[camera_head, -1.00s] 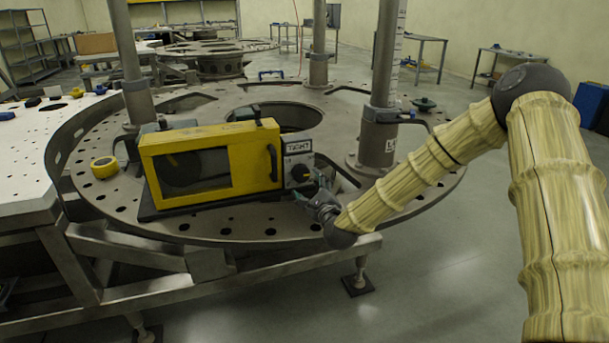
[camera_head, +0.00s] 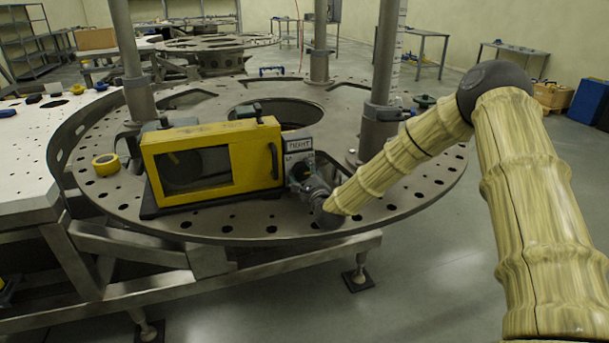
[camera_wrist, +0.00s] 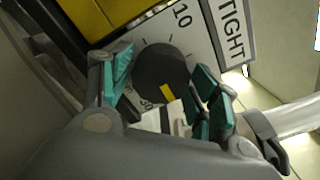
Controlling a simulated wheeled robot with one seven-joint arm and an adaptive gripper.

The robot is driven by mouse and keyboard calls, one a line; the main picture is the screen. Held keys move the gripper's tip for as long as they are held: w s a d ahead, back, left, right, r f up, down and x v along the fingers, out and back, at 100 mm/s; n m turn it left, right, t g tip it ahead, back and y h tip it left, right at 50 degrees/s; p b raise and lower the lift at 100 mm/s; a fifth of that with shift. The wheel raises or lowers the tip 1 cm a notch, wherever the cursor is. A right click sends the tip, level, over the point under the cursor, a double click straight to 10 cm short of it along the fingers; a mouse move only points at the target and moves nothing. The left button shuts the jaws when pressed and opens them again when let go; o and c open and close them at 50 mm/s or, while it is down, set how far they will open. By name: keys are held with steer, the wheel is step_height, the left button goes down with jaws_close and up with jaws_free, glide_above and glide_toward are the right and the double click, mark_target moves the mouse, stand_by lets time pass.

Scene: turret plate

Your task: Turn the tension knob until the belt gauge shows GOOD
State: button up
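The tension knob (camera_wrist: 163,76) is round and black with a yellow mark, on a white dial panel (camera_wrist: 178,40) with tick marks and a 10. The gauge label (camera_wrist: 232,28) reads TIGHT in the wrist view, and it also shows in the head view (camera_head: 299,145). The panel is on the right end of the yellow machine (camera_head: 205,136). My gripper (camera_wrist: 160,88) has its teal-padded fingers apart, one on each side of the knob. A gap seems to show beside the knob, but I cannot tell whether either pad touches it. In the head view my gripper (camera_head: 304,181) covers much of the knob.
The yellow machine stands on a large round metal plate (camera_head: 240,222) with holes along its rim. A grey post (camera_head: 380,100) rises to the right, behind my forearm. A yellow tape roll (camera_head: 105,163) lies left of the machine.

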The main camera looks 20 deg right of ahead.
steer(key=shift+d, duration=0.1)
steer(key=c, duration=0.5)
steer(key=shift+f+n+b, duration=0.1)
steer(key=shift+n+b, duration=0.2)
steer(key=shift+b, duration=0.05)
steer(key=shift+n+b, duration=0.45)
steer(key=shift+n, duration=0.05)
steer(key=shift+n+b, duration=0.8)
steer(key=shift+n, duration=0.4)
steer(key=n+b, duration=0.2)
steer(key=n, duration=0.2)
steer(key=shift+n, duration=0.3)
steer(key=o, duration=1)
